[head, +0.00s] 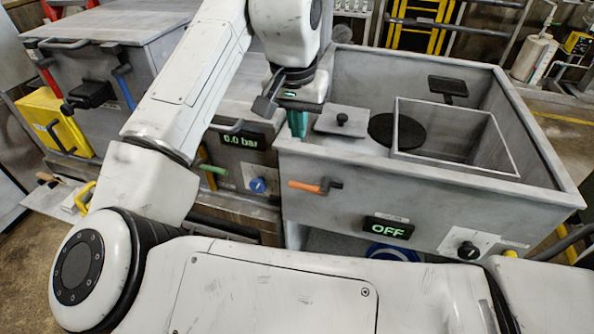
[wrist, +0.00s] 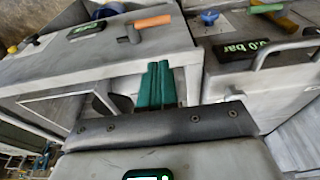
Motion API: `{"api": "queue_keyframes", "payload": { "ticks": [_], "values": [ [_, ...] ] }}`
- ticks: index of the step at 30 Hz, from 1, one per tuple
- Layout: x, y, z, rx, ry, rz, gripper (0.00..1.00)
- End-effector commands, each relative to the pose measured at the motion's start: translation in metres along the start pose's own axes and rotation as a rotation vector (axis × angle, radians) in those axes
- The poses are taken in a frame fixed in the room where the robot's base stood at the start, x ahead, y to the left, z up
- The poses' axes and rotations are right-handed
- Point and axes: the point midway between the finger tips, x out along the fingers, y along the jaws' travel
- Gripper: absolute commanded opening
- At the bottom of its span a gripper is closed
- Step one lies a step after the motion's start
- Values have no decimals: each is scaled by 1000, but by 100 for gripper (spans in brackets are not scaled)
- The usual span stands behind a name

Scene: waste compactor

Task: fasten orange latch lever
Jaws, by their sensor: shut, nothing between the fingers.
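The orange latch lever (head: 305,187) is on the upper left of the grey compactor box's front face. It lies roughly level, with its grey pivot at the right end and the orange grip pointing left. In the wrist view the lever (wrist: 153,21) shows near the top, beyond the fingertips. My gripper (head: 298,122) is above the box's left edge, behind and above the lever, and apart from it. Its teal fingers (wrist: 157,82) are together, shut and empty.
The open compactor box (head: 560,165) holds a square bin (head: 455,112) and a black disc (head: 397,130). Its front has an OFF display (head: 388,228) and black knob (head: 468,250). Left of it are a 0.0 bar display (head: 240,141), green lever (head: 214,169) and blue knob (head: 258,185).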

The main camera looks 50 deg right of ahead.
Motion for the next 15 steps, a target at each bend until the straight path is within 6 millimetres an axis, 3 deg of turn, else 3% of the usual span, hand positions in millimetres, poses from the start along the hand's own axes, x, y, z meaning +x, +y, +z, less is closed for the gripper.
{"api": "queue_keyframes", "payload": {
  "ticks": [7, 15],
  "values": [
    [18, 0, 0, -1, -2, 2, 0],
    [69, 0, 0, 0, -1, 2, 0]
  ]
}}
